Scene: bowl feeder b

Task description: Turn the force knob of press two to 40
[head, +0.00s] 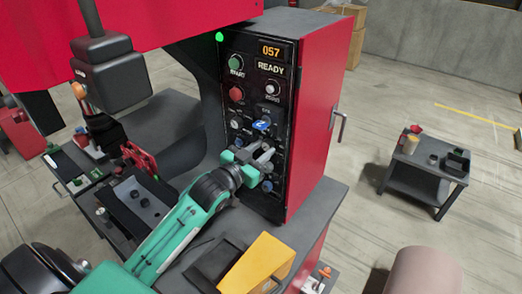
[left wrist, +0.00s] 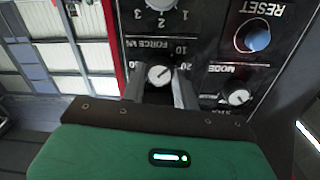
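The force knob (left wrist: 159,75) is a small round light-grey dial under a "FORCE kN" label on the black control panel (head: 246,88). The left wrist view shows it upside down, with numbers such as 10 and 20 around it. My left gripper (head: 262,162) is at the panel's lower part, and its fingers hide the knob in the head view. In the left wrist view the fingers (left wrist: 160,88) stand apart on either side of the knob; contact cannot be made out. The knob's exact setting is unclear. My right gripper is not in view.
The panel has a display (head: 270,51) reading 057, a READY line, a red button (head: 236,93) and a blue RESET button (left wrist: 257,37). A MODE knob (left wrist: 238,97) sits close beside the force knob. An orange box-like object (head: 262,262) stands below the arm.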

